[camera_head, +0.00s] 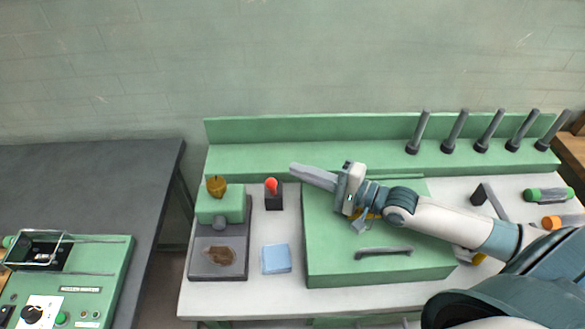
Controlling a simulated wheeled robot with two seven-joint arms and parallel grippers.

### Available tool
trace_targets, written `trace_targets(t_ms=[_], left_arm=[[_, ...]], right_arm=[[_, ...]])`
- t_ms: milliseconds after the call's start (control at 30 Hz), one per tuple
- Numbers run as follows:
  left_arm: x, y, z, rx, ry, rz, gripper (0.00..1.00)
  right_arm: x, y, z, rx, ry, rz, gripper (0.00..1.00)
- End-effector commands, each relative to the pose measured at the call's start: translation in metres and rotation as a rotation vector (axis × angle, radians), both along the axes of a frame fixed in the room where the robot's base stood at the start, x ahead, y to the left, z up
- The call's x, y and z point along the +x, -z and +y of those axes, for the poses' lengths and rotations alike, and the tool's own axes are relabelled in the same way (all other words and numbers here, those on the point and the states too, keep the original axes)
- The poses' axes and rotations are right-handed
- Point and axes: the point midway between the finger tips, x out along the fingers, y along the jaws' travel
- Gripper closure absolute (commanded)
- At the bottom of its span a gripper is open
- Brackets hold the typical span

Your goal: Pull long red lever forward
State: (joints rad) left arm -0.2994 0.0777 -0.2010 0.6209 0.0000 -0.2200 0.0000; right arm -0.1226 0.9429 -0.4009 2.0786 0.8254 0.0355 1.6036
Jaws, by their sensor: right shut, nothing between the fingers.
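A red lever (272,185) rises from a small dark block (274,203) on the white-topped bench, left of the green box. Only its rounded red tip and a short upper part show clearly. My right gripper (297,170) reaches in from the right with its fingers together and empty. Its fingertips point left and show a little above and to the right of the lever, apart from it in the picture. How high the gripper is over the bench is hard to tell. My left gripper is not in view.
A large green box (328,262) with a grey handle lies under my right forearm. Several dark pegs (454,132) stand along the green back ledge.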

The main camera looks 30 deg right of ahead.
Motion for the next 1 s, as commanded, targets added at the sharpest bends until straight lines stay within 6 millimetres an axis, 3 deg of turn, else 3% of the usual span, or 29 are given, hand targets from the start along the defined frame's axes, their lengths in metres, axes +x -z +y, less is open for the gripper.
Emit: trace_targets(t_ms=[167, 433, 1000], left_arm=[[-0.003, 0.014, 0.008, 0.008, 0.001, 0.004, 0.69], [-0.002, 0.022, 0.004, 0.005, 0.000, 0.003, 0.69], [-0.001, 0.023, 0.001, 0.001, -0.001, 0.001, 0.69]], right_arm=[[-0.020, 0.010, -0.016, -0.003, 0.000, 0.003, 1.00], [-0.040, 0.014, -0.032, -0.002, 0.000, 0.001, 1.00], [-0.045, 0.014, -0.037, 0.000, 0.000, -0.001, 1.00]])
